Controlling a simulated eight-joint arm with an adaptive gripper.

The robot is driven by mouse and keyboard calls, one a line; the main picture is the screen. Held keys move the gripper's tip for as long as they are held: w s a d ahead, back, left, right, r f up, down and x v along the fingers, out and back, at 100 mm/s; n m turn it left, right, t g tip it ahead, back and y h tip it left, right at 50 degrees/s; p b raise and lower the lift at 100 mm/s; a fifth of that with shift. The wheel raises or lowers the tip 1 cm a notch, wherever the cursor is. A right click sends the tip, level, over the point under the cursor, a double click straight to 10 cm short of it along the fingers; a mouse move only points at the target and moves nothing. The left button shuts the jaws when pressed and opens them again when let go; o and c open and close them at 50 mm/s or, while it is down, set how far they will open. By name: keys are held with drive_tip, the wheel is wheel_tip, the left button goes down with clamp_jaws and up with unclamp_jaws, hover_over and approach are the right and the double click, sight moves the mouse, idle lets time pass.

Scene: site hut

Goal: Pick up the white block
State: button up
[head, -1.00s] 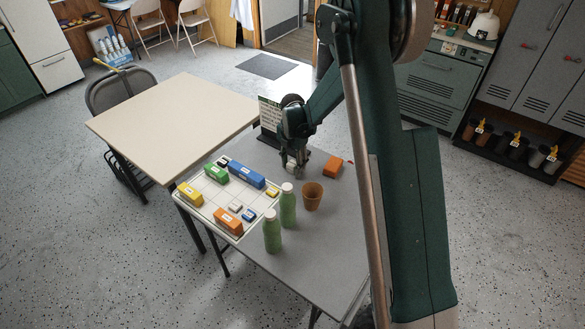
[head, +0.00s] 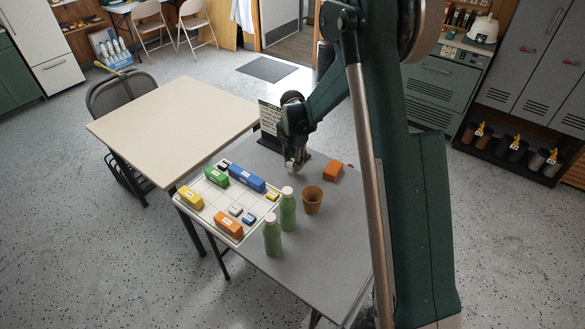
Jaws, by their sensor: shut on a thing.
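My gripper (head: 293,167) is at the far part of the grey table (head: 300,262), left of an orange block (head: 333,170). It points down and is shut on a small pale thing that looks like the white block (head: 291,165). The fingers hide most of it, and a gap to the table is hard to make out. Another small whitish block (head: 235,210) lies on the white gridded board (head: 207,212), apart from my gripper.
The board holds blue (head: 246,178), green (head: 216,176), yellow (head: 190,198) and orange (head: 229,224) blocks, and smaller ones. Two green bottles (head: 287,208) and a brown cup (head: 312,200) stand nearby. A dark sign (head: 269,118) stands behind my gripper. The table's front is clear.

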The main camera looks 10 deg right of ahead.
wheel_tip(320, 180, up, 7)
drive_tip(key=shift+r+p, duration=0.1)
drive_tip(key=shift+p, duration=0.4)
